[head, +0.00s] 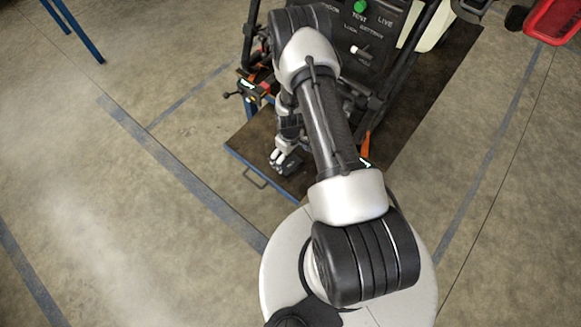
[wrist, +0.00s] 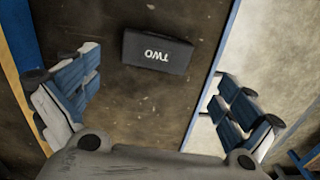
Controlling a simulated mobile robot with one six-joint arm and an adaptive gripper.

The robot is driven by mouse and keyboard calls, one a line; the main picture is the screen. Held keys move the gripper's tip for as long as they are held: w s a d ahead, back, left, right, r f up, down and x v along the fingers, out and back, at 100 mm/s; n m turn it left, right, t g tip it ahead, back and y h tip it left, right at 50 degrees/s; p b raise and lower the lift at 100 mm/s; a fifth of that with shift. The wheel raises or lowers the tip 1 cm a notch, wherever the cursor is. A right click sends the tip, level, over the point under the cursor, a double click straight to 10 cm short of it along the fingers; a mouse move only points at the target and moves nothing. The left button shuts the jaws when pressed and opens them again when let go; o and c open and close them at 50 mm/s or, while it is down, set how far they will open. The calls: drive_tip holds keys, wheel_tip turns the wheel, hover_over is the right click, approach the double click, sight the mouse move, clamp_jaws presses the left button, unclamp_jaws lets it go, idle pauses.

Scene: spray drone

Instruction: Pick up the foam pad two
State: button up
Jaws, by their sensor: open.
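The foam pad two (wrist: 157,50) is a dark block with the word TWO in white, seen upside down in the wrist view. It lies on a brown, worn surface (wrist: 150,105). My gripper (wrist: 160,100) is open, with one finger at the left and one at the right of the wrist view. The pad lies beyond the fingertips, between their lines, and nothing is between the fingers. In the head view my gripper (head: 280,160) is low over the dark platform, beside a small dark block (head: 290,166) that is partly covered.
The dark platform (head: 245,145) has a blue edge and a handle at its front. A black control panel (head: 365,35) with labels and a green button stands behind my arm. Orange-handled clamps (head: 365,145) flank the frame. Open concrete floor lies left and right.

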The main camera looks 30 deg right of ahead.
sight(291, 165)
drive_tip(key=f, duration=0.2)
drive_tip(key=f+b, duration=0.1)
drive_tip(key=f, duration=0.1)
drive_tip(key=f+b, duration=0.1)
drive_tip(key=f, duration=0.1)
drive_tip(key=shift+d+f, duration=0.25)
drive_tip(key=shift+f, duration=0.05)
drive_tip(key=shift+w+r, duration=0.1)
drive_tip(key=shift+c, duration=0.5)
drive_tip(key=c, duration=0.5)
